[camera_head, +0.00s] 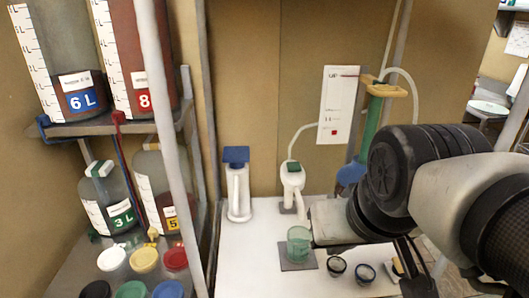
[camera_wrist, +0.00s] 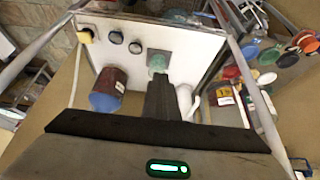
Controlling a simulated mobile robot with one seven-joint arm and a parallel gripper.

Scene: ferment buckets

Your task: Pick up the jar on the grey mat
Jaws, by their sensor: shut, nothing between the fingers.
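A translucent green jar (camera_head: 299,246) stands upright on a small grey mat (camera_head: 298,267) on the white bench. In the wrist view the jar (camera_wrist: 157,64) and the mat (camera_wrist: 178,58) lie just beyond my fingertips. My gripper (camera_wrist: 160,82) is shut and empty, its dark fingers together and pointing toward the jar. They overlap the near side of the jar in that picture, and I cannot tell whether they touch it. In the head view my gripper's pale body is right of the jar, and its fingertips are not clear.
Two dark-rimmed round lids (camera_head: 337,267) (camera_head: 366,272) lie right of the mat. A white jug with a blue top (camera_head: 238,184) and another white jug (camera_head: 291,186) stand behind. Shelves with labelled buckets (camera_head: 70,90) are at left, with several coloured lids below. A grey post (camera_head: 168,130) rises between.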

